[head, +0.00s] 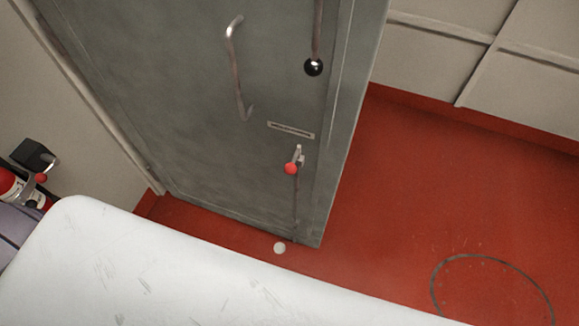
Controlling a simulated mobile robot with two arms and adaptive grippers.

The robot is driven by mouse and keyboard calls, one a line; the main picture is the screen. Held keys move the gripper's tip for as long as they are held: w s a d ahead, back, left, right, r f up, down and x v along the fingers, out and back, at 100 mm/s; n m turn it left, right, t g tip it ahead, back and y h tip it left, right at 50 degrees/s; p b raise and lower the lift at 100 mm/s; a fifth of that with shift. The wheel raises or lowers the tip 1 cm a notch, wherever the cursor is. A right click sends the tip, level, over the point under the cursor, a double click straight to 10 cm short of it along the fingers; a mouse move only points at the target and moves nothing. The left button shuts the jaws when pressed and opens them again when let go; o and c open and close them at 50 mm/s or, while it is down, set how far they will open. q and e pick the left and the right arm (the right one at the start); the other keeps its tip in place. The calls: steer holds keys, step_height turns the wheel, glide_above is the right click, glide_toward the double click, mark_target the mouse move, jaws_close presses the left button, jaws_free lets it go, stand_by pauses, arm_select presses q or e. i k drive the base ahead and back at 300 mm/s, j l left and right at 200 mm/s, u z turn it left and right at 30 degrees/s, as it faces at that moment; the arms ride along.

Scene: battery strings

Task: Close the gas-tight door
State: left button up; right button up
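The grey gas-tight door (185,105) fills the upper middle of the head view. It stands open at an angle, its thick right edge (342,130) out over the red floor and apart from the panelled wall. It carries a long metal pull handle (236,75), a lever with a black ball knob (313,67), and a small latch with a red ball (291,168). A narrow plate (291,130) sits between them. The top of the door is cut off. Neither gripper is in view.
A pale panelled wall (440,57) stands at the upper right. A red fire extinguisher (9,188) is at the far left. A small white disc (280,248) lies on the floor near the door's foot. The red floor (430,190) right of the door is clear, with a dark ring mark.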

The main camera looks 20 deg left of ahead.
mark_target(216, 96)
steer(key=u, duration=1.35)
